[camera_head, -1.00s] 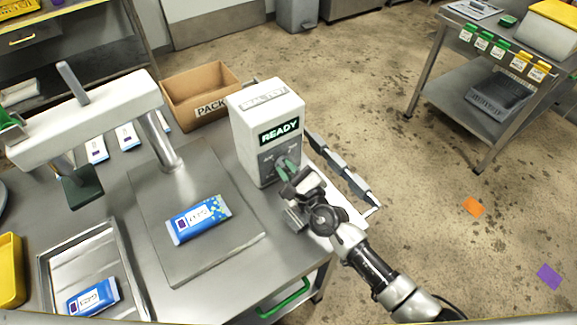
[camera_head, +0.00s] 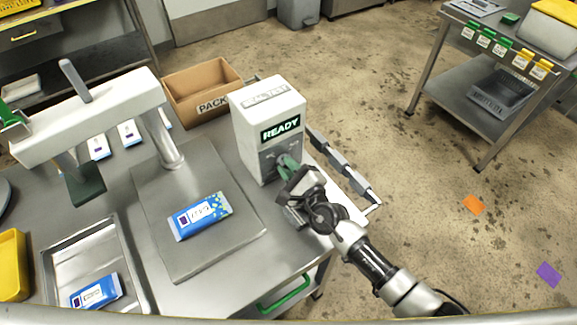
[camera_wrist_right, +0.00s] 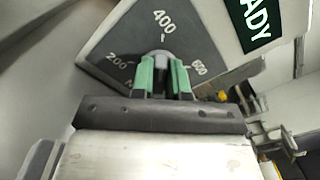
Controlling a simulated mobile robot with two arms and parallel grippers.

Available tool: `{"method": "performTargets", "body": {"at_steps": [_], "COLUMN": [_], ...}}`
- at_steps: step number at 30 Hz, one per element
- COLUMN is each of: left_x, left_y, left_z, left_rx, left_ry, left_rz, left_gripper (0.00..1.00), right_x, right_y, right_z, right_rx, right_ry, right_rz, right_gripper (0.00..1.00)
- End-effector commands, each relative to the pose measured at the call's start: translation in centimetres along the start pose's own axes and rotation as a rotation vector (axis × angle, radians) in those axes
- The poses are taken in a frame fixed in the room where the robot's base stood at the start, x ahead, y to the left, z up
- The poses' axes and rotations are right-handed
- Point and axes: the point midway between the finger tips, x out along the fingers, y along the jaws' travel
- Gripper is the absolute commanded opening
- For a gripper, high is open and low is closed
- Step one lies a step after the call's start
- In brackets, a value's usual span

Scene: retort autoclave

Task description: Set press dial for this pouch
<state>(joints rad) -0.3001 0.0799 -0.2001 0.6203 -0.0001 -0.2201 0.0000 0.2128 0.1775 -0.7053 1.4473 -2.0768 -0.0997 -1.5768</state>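The white press box (camera_head: 268,140) shows READY on its display. Its dial (camera_wrist_right: 162,68) is a dark knob on a grey scale marked 200, 400 and 600; the knob appears to point up towards 400. My right gripper (camera_head: 286,166) is at the box front. In the right wrist view, its green fingers (camera_wrist_right: 164,78) sit on both sides of the knob and look closed on it. A blue and white pouch (camera_head: 201,217) lies flat on the press plate (camera_head: 180,262); its print is too small to read surely. My left gripper is not in view.
The white press arm (camera_head: 90,118) with a dark green foot stands left of the pouch. A metal tray (camera_head: 122,250) holds another blue pouch (camera_head: 96,292). A cardboard box (camera_head: 203,92) stands behind. A jointed rail (camera_head: 342,166) runs right of the press box.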

Motion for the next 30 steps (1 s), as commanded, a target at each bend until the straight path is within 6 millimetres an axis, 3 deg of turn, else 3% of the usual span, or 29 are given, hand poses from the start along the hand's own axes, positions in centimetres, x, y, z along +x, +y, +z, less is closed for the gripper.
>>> {"method": "performTargets", "body": {"at_steps": [1, 5, 16, 30], "left_x": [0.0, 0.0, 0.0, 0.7], "left_y": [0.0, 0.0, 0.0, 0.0], "left_z": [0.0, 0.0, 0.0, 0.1], "left_rx": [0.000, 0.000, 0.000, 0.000], "left_ry": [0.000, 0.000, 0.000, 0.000], "left_rz": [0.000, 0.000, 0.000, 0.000], "left_gripper": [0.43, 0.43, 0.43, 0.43], "right_x": [-0.1, 0.0, -0.9, -9.4], "right_y": [0.1, 0.1, 0.0, 0.2], "right_z": [-0.1, -0.1, -0.1, -0.2], "right_rx": [0.001, 0.001, 0.002, 0.000], "right_ry": [0.002, 0.001, 0.001, 0.002], "right_rz": [0.003, 0.002, 0.001, 0.002], "right_gripper": [0.23, 0.40, 0.40, 0.40]}}
